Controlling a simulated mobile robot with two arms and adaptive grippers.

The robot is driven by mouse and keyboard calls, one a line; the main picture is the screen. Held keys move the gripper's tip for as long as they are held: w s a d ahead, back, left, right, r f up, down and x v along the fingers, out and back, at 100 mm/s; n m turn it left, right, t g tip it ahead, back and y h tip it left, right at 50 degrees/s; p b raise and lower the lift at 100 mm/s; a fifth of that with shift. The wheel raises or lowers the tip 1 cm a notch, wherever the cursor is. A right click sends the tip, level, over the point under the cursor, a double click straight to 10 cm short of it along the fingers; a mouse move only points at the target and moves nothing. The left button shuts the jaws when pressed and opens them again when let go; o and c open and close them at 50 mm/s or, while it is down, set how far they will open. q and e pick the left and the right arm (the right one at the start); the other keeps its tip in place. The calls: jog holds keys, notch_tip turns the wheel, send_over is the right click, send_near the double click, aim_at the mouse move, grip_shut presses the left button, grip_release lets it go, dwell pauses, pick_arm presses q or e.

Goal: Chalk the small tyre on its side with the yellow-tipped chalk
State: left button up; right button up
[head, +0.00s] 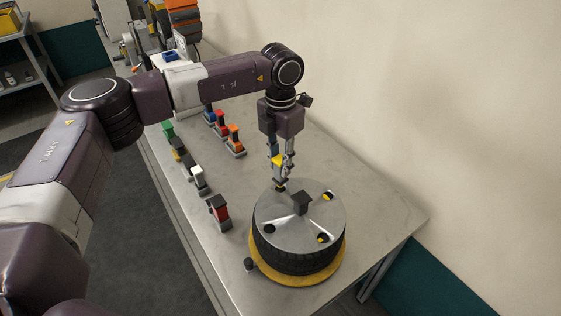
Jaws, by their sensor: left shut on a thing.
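My left gripper (280,162) points down from its arm and is shut on the yellow-tipped chalk (279,158), a small piece with a yellow part and a darker body. It holds the chalk over the far-left edge of the tyre's top; I cannot tell whether the chalk touches it. The tyre (277,257) lies flat, with its black tread showing around the side. A round metal plate (297,222) with several holes and a dark central knob covers most of its top. My right gripper is out of view.
The tyre rests on a yellow round base (270,273) on the metal table (382,205). Left of it stand small blocks: red (218,212), white (198,179), black and green (168,129). Blue, red and orange (235,142) ones stand behind. Table right of the tyre is clear, with a wall beyond.

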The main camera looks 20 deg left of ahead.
pick_arm(q)
jog(key=shift+f+b, duration=0.5)
jog(key=shift+f, duration=0.05)
dwell(0.6)
jog(key=shift+f, duration=0.15)
dwell(1.0)
dwell(0.4)
jog(key=shift+r+p, duration=1)
jog(key=shift+r, duration=1.5)
